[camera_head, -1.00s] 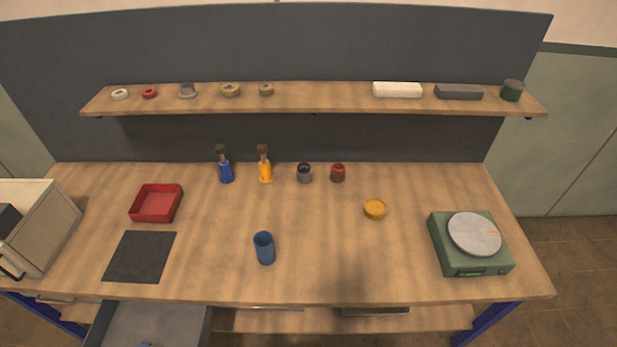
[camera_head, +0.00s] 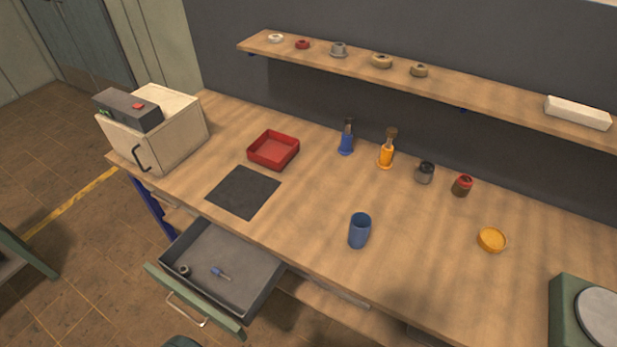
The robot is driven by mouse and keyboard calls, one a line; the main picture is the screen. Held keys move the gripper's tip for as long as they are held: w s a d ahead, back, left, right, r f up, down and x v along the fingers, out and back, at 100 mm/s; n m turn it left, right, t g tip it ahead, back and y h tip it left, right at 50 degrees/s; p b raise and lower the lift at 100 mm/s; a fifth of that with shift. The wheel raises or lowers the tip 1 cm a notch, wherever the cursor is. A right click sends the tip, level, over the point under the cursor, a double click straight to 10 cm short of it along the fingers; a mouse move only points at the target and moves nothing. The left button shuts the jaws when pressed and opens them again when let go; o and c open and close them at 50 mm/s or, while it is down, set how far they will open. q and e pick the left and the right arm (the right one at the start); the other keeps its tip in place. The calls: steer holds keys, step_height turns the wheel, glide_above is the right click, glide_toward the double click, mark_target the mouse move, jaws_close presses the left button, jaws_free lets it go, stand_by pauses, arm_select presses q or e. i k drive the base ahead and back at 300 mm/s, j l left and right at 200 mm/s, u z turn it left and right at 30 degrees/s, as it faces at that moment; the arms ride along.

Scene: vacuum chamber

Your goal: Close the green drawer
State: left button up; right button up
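The green drawer (camera_head: 195,301) is pulled out below the left part of the workbench. Its front panel is green with a pale metal handle (camera_head: 187,309), and its inside is grey. A small dark ring-like part (camera_head: 184,270) and a small blue-handled item (camera_head: 220,274) lie in it. Neither gripper can be made out. A dark green rounded shape at the bottom edge, below the drawer front, is too cut off to identify.
On the wooden bench (camera_head: 320,210) are a beige box-shaped device (camera_head: 170,135), a red tray (camera_head: 273,150), a black mat (camera_head: 243,192), a blue cup (camera_head: 360,230) and a green scale (camera_head: 572,310). A shelf (camera_head: 450,90) runs above. Floor is open left of the drawer.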

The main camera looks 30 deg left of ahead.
mark_target(253, 273)
steer(key=u, duration=2.35)
